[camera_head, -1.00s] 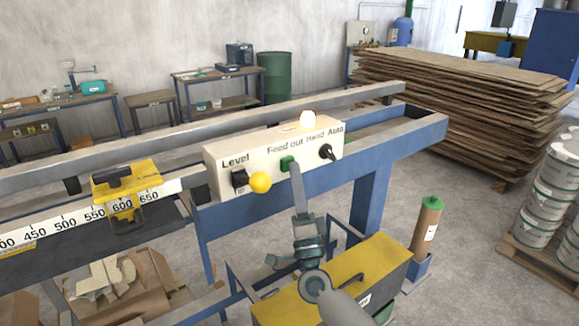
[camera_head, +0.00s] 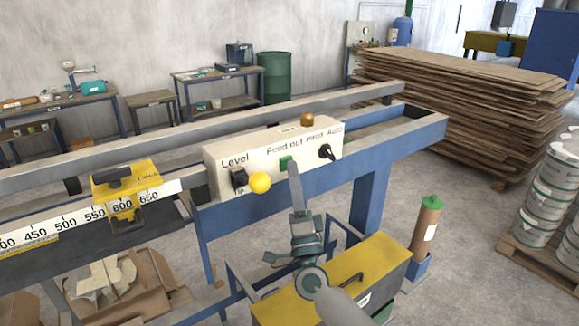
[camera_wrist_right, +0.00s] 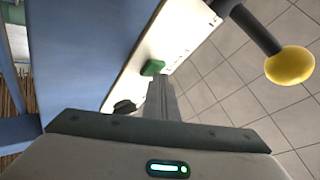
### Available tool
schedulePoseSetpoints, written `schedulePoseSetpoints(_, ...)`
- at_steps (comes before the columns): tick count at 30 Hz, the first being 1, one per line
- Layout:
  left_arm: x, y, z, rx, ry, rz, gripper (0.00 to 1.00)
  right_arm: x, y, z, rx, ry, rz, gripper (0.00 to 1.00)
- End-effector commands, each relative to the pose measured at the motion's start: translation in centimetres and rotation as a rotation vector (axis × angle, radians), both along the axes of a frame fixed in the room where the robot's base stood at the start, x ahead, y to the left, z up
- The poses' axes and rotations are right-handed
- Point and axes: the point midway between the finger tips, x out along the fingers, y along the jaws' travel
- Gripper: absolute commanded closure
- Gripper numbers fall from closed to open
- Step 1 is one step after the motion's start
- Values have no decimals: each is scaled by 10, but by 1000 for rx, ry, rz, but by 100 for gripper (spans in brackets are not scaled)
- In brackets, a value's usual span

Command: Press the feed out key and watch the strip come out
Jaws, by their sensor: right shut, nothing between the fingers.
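The control box (camera_head: 215,172) is a cream panel on the blue machine frame, labelled Level, Feed out, Hand and Auto. The green feed out key (camera_head: 285,162) sits on its front face, and it also shows in the right wrist view (camera_wrist_right: 153,67). My right gripper (camera_head: 294,168) is shut and empty, its tips right by the green key. Whether the tips touch the key I cannot tell. The lamp (camera_head: 307,119) on top of the box is dull amber. No strip can be made out. My left gripper is not in view.
A yellow ball knob (camera_head: 260,182) sticks out left of the key, and a black selector (camera_head: 327,151) sits to its right. A yellow slider (camera_head: 124,187) rides the ruler (camera_head: 66,221). A yellow-topped box (camera_head: 372,258) stands below my right arm.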

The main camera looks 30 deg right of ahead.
Motion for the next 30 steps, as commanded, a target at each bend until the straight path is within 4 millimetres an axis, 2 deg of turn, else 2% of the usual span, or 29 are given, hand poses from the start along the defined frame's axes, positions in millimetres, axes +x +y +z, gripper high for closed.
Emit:
schedulePoseSetpoints(23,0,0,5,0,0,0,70,-8,0,-1,-1,0,1,100)
schedulePoseSetpoints(30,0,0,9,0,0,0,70,-22,-1,0,0,1,1,100)
